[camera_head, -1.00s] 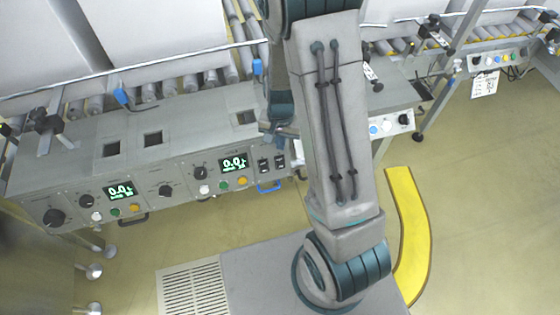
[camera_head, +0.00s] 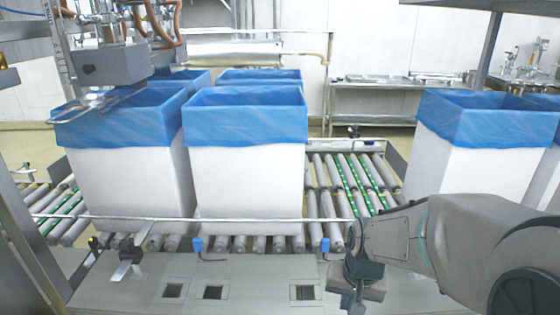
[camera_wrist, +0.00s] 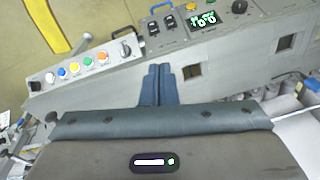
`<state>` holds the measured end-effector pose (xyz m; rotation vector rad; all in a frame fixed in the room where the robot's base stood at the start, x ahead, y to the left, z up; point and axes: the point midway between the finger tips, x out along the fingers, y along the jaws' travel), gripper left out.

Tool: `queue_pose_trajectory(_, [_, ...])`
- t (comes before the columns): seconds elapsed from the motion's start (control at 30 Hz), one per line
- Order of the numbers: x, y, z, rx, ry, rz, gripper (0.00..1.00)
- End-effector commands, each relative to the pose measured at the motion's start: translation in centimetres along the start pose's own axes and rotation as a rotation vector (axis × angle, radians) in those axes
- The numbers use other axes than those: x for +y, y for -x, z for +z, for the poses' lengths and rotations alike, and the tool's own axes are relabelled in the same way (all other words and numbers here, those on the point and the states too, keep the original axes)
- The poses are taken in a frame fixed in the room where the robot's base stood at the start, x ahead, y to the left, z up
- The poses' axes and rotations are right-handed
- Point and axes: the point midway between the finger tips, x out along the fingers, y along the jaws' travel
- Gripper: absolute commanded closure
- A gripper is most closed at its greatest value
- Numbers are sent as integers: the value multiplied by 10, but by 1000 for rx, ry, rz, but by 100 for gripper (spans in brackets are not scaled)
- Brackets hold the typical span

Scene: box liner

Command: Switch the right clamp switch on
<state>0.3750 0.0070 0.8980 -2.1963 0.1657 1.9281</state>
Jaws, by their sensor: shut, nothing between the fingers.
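Two black switches sit side by side on the grey control panel in the wrist view, one black switch (camera_wrist: 152,28) and another black switch (camera_wrist: 169,21). Their labels are too small to read, so I cannot tell from the markings which is the right clamp switch or its setting. My gripper (camera_wrist: 157,72) is shut and empty, its blue-grey fingertips together just below the switches in the picture and apart from them. In the head view my gripper (camera_head: 352,288) hangs over the front of the machine; the switches are out of sight there.
A green display (camera_wrist: 203,20) and black knob (camera_wrist: 239,6) lie right of the switches in the wrist view. A button box (camera_wrist: 85,64) with coloured buttons lies left. In the head view, blue-lined boxes (camera_head: 245,180) stand on the roller conveyor (camera_head: 325,205) behind the gripper.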

Motion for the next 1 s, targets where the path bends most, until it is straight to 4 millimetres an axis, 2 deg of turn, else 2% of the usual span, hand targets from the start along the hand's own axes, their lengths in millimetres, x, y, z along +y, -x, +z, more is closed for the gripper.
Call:
queue_pose_trajectory(0.03, [0,28,5,23,28,-3,100])
queue_pose_trajectory(0.2, [6,84,29,71,121,9,100])
queue_pose_trajectory(0.3, [10,108,43,92,164,21,100])
queue_pose_trajectory(0.4, [13,123,52,108,195,33,100])
queue_pose_trajectory(0.57, [14,132,61,118,220,44,100])
queue_pose_trajectory(1.0, [14,131,61,118,221,44,100])
